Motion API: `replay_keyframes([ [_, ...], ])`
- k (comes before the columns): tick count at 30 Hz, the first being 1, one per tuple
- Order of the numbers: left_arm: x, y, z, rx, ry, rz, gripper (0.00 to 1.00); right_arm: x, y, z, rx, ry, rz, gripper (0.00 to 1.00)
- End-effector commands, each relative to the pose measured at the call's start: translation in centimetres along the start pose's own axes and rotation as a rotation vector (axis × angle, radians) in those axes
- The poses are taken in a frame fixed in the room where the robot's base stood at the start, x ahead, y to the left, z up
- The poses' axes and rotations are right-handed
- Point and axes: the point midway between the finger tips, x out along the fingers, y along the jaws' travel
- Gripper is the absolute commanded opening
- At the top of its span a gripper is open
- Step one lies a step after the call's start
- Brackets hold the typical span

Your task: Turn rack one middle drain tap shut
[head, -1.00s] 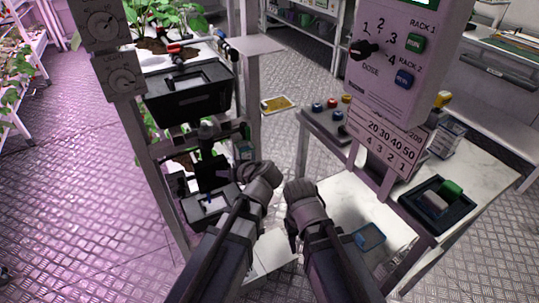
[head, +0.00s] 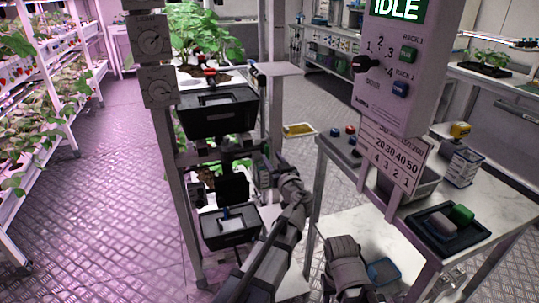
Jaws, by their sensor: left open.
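Rack one (head: 187,185) stands left of centre, with a red-handled tap (head: 209,73) at its top level, above a black bin (head: 215,122). At the middle level, dark fittings (head: 230,146) sit under that bin. I cannot clearly make out the middle drain tap or its handle position among them. My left gripper (head: 265,172) is open at the right side of the rack, near this middle level, and its fingers are small and dark. I cannot tell whether it touches anything. My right gripper (head: 346,249) is low at the centre right, its fingers mostly hidden.
A lower black bin (head: 232,238) sits below the middle level. A dosing panel (head: 400,75) reading IDLE stands at the right, above a table with a dark tray (head: 449,232). Dials (head: 153,42) are on the rack's left post. The floor at the left is clear.

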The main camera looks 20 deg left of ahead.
Motion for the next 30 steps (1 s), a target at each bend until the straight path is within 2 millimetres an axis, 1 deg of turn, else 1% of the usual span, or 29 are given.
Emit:
replay_keyframes([
  [1, 1.1, 0.1, 0.0, 0.000, 0.000, -0.002, 0.47, 0.0, 0.0, 0.0, 0.000, 0.000, 0.000, 0.50],
  [3, 2.0, 0.1, 0.0, 0.000, 0.000, -0.002, 0.47, 0.0, 0.0, 0.0, 0.000, 0.000, 0.000, 0.50],
  [9, 3.6, 0.0, 0.0, 0.000, -0.001, -0.001, 0.47, 0.0, 0.0, 0.0, 0.000, 0.000, 0.000, 0.50],
  [19, 3.9, 0.0, 0.0, 0.000, -0.001, 0.000, 0.47, 0.0, 0.0, 0.0, 0.000, 0.000, 0.000, 0.50],
  [20, 3.9, 0.0, 0.0, 0.000, -0.001, 0.000, 0.46, 0.0, 0.0, 0.0, 0.000, 0.000, 0.000, 0.50],
  [30, 3.9, 0.0, 0.0, 0.000, -0.001, 0.000, 0.08, 0.0, 0.0, 0.0, 0.000, 0.000, 0.000, 0.50],
])
